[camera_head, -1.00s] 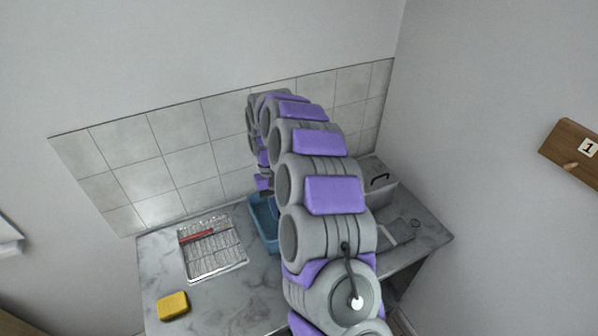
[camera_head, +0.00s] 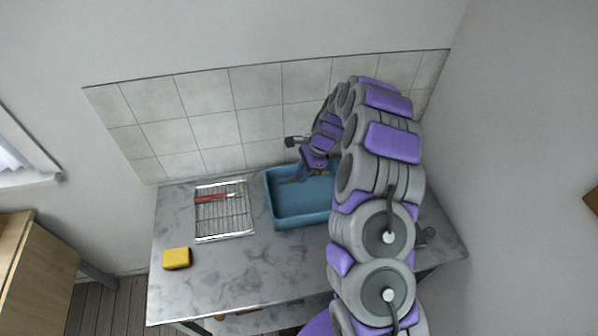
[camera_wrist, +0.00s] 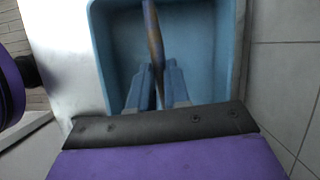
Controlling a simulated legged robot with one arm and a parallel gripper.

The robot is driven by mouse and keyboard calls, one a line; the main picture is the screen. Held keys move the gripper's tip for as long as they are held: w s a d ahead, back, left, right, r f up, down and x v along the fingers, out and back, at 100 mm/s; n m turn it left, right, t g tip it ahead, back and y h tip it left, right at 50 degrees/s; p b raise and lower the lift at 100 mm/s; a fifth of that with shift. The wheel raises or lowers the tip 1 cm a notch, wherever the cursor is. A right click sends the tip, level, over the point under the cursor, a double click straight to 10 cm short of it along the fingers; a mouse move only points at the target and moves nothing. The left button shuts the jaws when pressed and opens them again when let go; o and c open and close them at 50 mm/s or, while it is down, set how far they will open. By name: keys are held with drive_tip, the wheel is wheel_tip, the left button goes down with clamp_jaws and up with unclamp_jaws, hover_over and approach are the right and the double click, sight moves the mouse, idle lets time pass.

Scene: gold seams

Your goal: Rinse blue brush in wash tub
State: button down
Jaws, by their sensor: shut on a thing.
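The wash tub (camera_head: 303,222) is a blue open basin on the marble counter; it also fills much of the wrist view (camera_wrist: 107,55). My gripper (camera_head: 301,175) reaches down over the tub's back left part. In the wrist view my gripper (camera_wrist: 155,82) is shut on the brush (camera_wrist: 152,30), which has a thin brownish handle with darker bluish parts. The brush extends from between the fingers across the tub's interior. In the head view only a small brownish bit of it shows beside the fingers. Its bristle end is not clear, and I cannot tell whether it touches the tub floor.
A wire rack (camera_head: 225,218) with a red brush (camera_head: 213,198) lies left of the tub. A yellow sponge (camera_head: 177,258) sits at the counter's front left. The tiled wall (camera_head: 205,105) is close behind. Marble counter (camera_head: 250,270) in front of the tub is clear.

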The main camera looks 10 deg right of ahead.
sight(312, 176)
drive_tip(key=d, duration=0.1)
drive_tip(key=d+f, duration=0.1)
drive_tip(key=d+b, duration=0.1)
drive_tip(key=shift+f, duration=0.3)
drive_tip(key=shift+d+f, duration=0.1)
drive_tip(key=shift+f, duration=0.3)
drive_tip(key=f+b, duration=0.1)
drive_tip(key=f, duration=0.1)
drive_tip(key=f+b, duration=0.4)
drive_tip(key=shift+a+f, duration=0.3)
drive_tip(key=shift+f, duration=0.05)
drive_tip(key=shift+f+b, duration=0.35)
drive_tip(key=shift+b, duration=0.05)
drive_tip(key=shift+a+f+b, duration=0.35)
drive_tip(key=shift+a+f, duration=0.15)
drive_tip(key=shift+a, duration=0.15)
drive_tip(key=shift+a+f, duration=0.1)
drive_tip(key=shift+a, duration=0.3)
drive_tip(key=shift+d, duration=0.9)
drive_tip(key=shift+a, duration=0.75)
drive_tip(key=shift+d, duration=0.6)
drive_tip(key=shift+a, duration=0.1)
drive_tip(key=shift+a, duration=0.35)
